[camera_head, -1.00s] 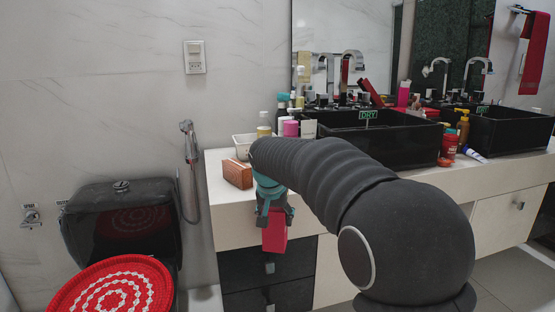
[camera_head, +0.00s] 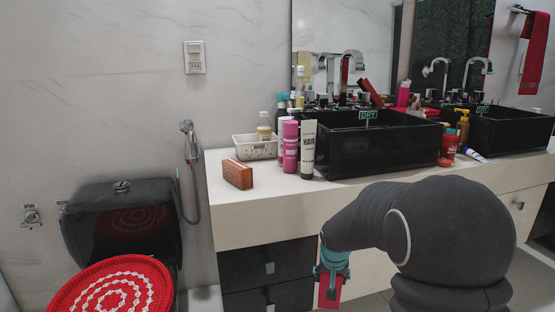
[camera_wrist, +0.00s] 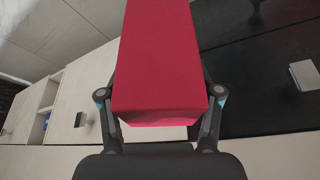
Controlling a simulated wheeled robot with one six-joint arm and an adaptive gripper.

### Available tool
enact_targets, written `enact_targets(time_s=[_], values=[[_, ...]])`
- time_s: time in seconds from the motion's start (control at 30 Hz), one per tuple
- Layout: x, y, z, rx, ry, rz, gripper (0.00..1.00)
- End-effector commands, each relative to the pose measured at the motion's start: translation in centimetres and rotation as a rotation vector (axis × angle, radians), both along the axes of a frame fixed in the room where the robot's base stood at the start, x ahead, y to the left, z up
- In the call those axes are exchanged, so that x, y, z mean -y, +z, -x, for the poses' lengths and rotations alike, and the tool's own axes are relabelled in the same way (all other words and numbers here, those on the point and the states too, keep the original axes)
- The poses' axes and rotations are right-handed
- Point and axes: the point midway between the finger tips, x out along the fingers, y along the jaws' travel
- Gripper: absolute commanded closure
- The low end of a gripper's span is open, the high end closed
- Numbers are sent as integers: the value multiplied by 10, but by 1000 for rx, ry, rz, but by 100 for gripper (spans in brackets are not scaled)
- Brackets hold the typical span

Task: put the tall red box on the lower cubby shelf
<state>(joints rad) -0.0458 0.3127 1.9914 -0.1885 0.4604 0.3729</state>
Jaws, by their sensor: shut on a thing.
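My gripper (camera_head: 331,278) is shut on the tall red box (camera_head: 328,296) in the head view, low in front of the vanity, just right of the dark drawers. In the wrist view the red box (camera_wrist: 158,62) fills the upper middle, between the two fingers of my gripper (camera_wrist: 160,102). A narrow open niche (camera_wrist: 46,104) shows at the left of the wrist view between pale cabinet fronts; it may be the cubby. I cannot tell its shelf levels. In the head view my arm covers much of the cabinet front where the cubby could be.
Dark drawers (camera_head: 262,264) with small handles lie left of my gripper. The counter (camera_head: 255,208) above holds a brown box (camera_head: 237,174), a white basket (camera_head: 252,147), bottles, tubes and two black sinks (camera_head: 375,150). A toilet (camera_head: 120,235) with a red cover stands at the left.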

Motion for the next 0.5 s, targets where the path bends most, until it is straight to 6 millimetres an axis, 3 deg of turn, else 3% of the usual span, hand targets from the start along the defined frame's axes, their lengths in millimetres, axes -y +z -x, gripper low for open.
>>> enact_targets(time_s=[0.07,0.2,0.3,0.5], values=[[-7,-7,-2,-2,65,0,73],[-13,-43,9,-7,170,0,74],[-12,-73,22,-8,209,-1,74],[-6,-114,47,-5,222,0,74]])
